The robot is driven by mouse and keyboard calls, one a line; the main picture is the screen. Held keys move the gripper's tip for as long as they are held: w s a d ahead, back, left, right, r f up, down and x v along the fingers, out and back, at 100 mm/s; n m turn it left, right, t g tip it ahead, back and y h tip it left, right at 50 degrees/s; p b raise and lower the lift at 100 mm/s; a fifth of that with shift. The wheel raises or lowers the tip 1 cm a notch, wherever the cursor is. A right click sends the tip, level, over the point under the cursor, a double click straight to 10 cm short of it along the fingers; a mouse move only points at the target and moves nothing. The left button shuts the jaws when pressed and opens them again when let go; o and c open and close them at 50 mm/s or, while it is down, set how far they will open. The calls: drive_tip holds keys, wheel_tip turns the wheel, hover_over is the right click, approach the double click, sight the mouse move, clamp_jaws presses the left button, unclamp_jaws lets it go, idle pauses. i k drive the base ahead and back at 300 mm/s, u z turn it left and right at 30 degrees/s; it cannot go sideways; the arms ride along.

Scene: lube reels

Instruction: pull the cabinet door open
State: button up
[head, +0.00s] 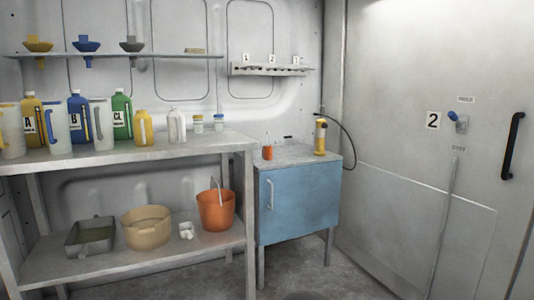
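The blue cabinet (305,209) stands on metal legs in the middle right of the head view, between the shelf bench and the grey wall with the number 2. Its blue front door appears closed. A pale vertical handle (270,194) is on the left part of the front. Nothing touches the handle. My gripper is not in the head view.
A metal bench (120,149) with bottles and jugs stands left of the cabinet. Its lower shelf holds an orange bucket (216,210) and a tan basin (147,227). A yellow tool (320,136) with a black hose stands on the cabinet top. Floor shows below the cabinet.

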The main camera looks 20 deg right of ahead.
sight(298, 201)
drive_tip(key=k, duration=0.4)
drive_tip(key=z, duration=0.6)
drive_tip(key=i, duration=1.55)
drive_tip(key=u, duration=0.55)
